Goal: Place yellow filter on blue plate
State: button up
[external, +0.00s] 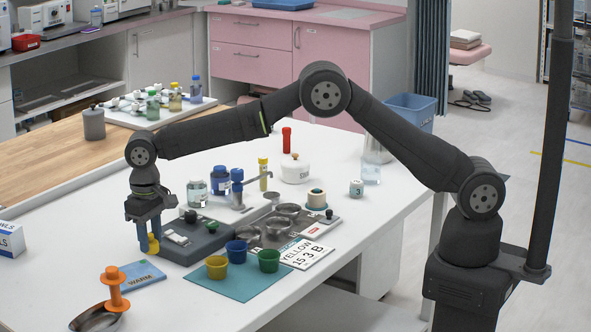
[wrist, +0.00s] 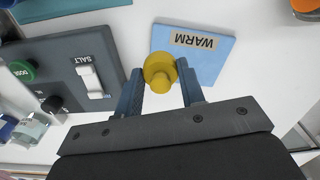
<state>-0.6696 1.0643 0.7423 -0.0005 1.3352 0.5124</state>
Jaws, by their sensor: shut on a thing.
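The yellow filter (external: 153,243) is a small knobbed yellow piece between the blue fingers of my gripper (external: 148,236). My gripper points down and is shut on it. In the wrist view the filter (wrist: 159,72) sits between both fingertips and overlaps the near left part of the blue plate (wrist: 207,60). The plate is flat, light blue and marked WARM. In the external view the plate (external: 140,278) lies on the white table, just nearer the camera than the filter. The filter's height above the table is hard to tell.
A grey device (external: 188,240) marked SALT stands close beside my gripper. An orange spool-shaped piece (external: 114,290) and a metal dish (external: 95,319) are near the plate. A teal mat (external: 236,284) holds yellow, blue and green cups.

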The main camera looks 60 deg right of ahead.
jog(key=shift+s+a+f, duration=0.1)
jog(key=shift+a+f, duration=0.35)
jog(key=shift+a, duration=0.25)
jog(key=shift+f, duration=1.95)
jog(key=shift+f, duration=0.1)
jog(key=o, duration=1)
notch_tip(320, 180, up, 12)
jog(key=shift+r, duration=0.1)
